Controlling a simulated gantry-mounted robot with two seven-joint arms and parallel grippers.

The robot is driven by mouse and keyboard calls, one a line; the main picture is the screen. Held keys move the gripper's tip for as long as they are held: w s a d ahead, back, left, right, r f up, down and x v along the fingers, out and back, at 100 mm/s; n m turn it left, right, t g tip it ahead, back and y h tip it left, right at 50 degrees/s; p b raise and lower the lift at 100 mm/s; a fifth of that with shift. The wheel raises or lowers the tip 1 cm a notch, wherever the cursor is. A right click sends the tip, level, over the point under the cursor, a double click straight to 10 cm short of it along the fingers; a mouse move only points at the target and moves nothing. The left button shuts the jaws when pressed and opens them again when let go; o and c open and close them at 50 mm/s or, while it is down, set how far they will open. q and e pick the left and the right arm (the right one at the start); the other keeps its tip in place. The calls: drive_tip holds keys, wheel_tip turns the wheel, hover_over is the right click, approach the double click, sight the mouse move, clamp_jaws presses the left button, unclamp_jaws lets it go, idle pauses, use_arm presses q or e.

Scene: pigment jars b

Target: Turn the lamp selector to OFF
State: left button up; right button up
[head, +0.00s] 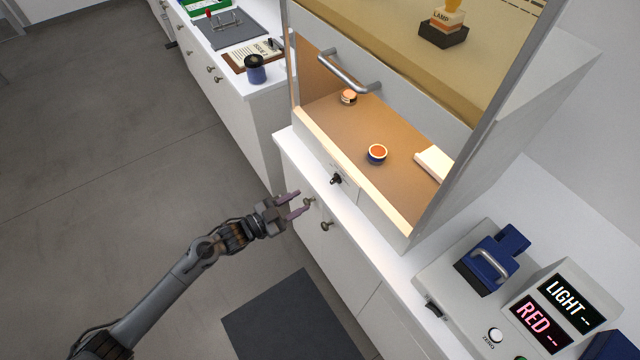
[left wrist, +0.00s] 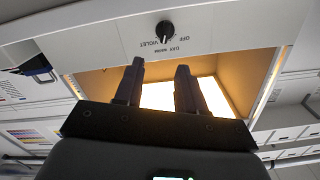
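The lamp selector (head: 336,180) is a small black knob on the white front strip of the lit cabinet. In the left wrist view the selector (left wrist: 165,28) sits at the top with upside-down labels OFF, VIOLET, DAY and WARM around it. I cannot tell for sure which label it points at. My left gripper (head: 298,203) is open and empty, in front of the cabinet and to the left of the knob, apart from it. In the left wrist view its fingers (left wrist: 159,72) stand spread below the knob. My right gripper is not in view.
The cabinet (head: 330,130) holds two small jars (head: 377,153) and glows warm inside; its sash has a bar handle (head: 350,73). A blue-handled device (head: 490,258) and a display box (head: 556,308) stand at right. Floor at left is clear.

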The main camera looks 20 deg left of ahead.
sight(332, 180)
use_arm(q)
drive_tip(key=x, duration=0.5)
drive_tip(key=b+x, duration=0.1)
drive_tip(key=x, duration=0.5)
drive_tip(key=shift+w+r, duration=0.25)
drive_tip(key=shift+w, duration=0.05)
clamp_jaws()
